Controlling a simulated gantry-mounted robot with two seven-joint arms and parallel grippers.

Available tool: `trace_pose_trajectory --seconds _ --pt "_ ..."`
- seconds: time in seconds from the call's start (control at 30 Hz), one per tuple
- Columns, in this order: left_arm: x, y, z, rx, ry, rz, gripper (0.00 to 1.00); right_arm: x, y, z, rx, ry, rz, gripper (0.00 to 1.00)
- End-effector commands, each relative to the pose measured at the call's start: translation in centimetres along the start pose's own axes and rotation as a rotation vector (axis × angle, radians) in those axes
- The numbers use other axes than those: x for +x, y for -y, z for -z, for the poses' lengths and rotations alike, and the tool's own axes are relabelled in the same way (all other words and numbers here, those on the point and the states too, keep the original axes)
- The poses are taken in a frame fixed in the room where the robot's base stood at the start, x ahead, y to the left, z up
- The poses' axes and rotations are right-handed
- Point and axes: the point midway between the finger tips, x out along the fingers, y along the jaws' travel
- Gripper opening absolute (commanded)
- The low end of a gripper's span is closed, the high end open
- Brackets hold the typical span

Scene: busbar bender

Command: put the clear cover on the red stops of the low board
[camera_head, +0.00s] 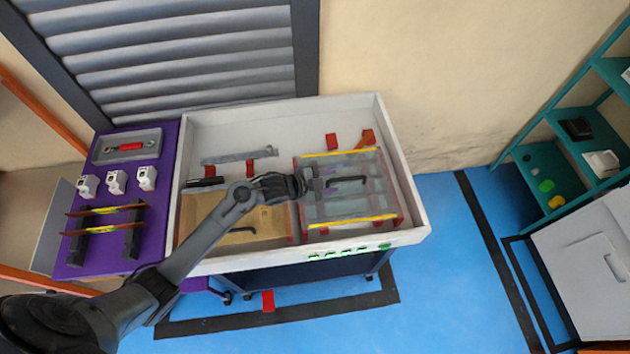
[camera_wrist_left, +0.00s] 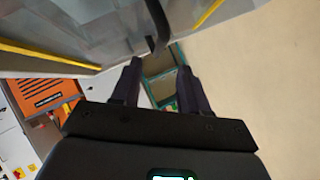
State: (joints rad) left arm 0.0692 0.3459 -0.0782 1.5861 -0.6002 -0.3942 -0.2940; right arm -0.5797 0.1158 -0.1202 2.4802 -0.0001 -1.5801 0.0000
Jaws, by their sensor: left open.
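The clear cover (camera_head: 345,205), with yellow strips along two edges and a dark handle (camera_head: 347,180) on top, is in the right half of the white-walled bench. Red pieces show at its edges; whether it rests on the stops I cannot tell. My left gripper (camera_head: 308,184) is over the cover's left part, beside the handle. In the left wrist view, my open left gripper (camera_wrist_left: 158,66) has the dark handle (camera_wrist_left: 157,25) just beyond its fingertips, with nothing between them. The low board beneath the cover is hard to make out. My right gripper is not in view.
A tan panel (camera_head: 262,222) with a dark handle lies left of the cover, partly behind my left arm. Two red blocks, one (camera_head: 332,140) among them, stand behind the cover. A grey bar (camera_head: 238,157) lies at the back left. A purple side table (camera_head: 95,250) holds parts.

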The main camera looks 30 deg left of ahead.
Motion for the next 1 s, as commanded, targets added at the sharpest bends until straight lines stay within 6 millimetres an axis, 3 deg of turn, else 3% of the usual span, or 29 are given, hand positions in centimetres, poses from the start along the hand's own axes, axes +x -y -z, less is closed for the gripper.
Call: trace_pose_trajectory --seconds 0.23,0.57,0.77,1.0 --pt "-4.0 0.0 -0.1 0.001 0.002 0.001 0.44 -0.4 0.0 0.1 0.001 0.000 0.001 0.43" --pt "-6.0 -0.9 0.1 -0.022 0.032 0.004 0.44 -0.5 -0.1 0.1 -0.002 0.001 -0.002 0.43" --pt "-8.4 -4.9 0.2 -0.174 0.220 0.037 0.44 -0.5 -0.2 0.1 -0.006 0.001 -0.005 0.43" --pt "-16.3 -11.4 0.6 -0.535 0.546 0.050 0.44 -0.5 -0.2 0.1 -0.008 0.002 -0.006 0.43"
